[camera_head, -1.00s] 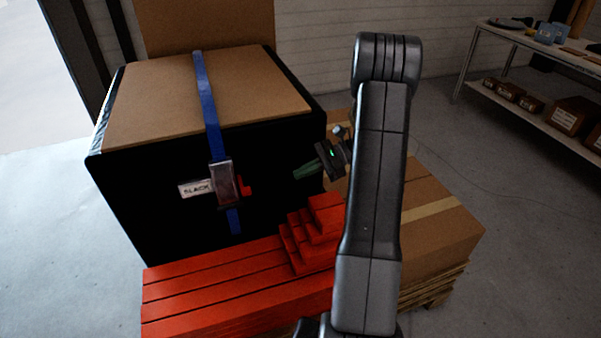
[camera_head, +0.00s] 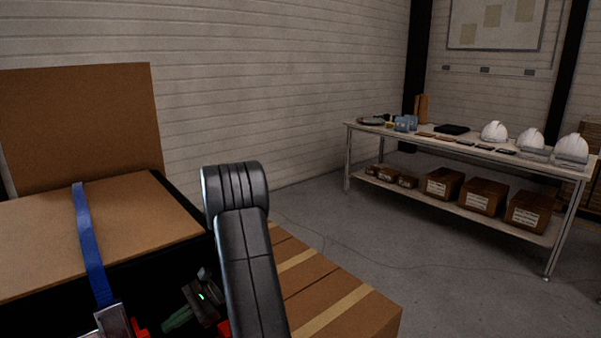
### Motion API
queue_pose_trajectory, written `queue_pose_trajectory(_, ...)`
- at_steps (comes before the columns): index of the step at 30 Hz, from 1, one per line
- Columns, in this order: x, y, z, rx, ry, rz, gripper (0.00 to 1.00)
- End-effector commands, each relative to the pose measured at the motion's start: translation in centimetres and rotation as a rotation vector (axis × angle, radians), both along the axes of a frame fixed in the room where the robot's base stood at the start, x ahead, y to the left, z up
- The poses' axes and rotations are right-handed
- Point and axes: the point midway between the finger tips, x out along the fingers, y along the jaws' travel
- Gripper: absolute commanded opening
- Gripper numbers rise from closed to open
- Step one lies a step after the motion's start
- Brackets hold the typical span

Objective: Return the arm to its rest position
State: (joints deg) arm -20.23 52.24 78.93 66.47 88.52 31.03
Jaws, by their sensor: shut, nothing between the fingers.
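My arm (camera_head: 246,255) rises from the bottom of the view and bends over at its top. My gripper (camera_head: 175,320) shows low in the view, left of the arm, in front of the dark side of the large black crate (camera_head: 195,240). Its greenish fingers point left and look closed, with nothing seen between them. A red latch part (camera_head: 140,328) of the crate's strap buckle (camera_head: 113,321) lies just left of the fingers. I cannot tell whether they touch.
A blue strap (camera_head: 90,245) crosses the crate's cardboard-coloured top. Taped cardboard boxes (camera_head: 360,305) stand right of my arm. A workbench (camera_head: 350,127) at the back right carries white helmet shells (camera_head: 530,139) and has labelled boxes (camera_head: 482,195) on its lower shelf. Open floor (camera_head: 450,275) lies between.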

Motion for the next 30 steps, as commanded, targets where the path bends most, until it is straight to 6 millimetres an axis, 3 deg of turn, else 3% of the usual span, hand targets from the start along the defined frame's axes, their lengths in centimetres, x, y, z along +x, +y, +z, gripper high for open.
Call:
queue_pose_trajectory(1, 0.1, 0.1, -0.9, 0.015, -0.017, -0.001, 0.0)
queue_pose_trajectory(27, 0.7, 1.6, -5.1, 0.272, -0.324, -0.002, 0.0)
queue_pose_trajectory(30, 1.3, 0.7, -4.3, 0.284, -0.341, -0.007, 0.0)
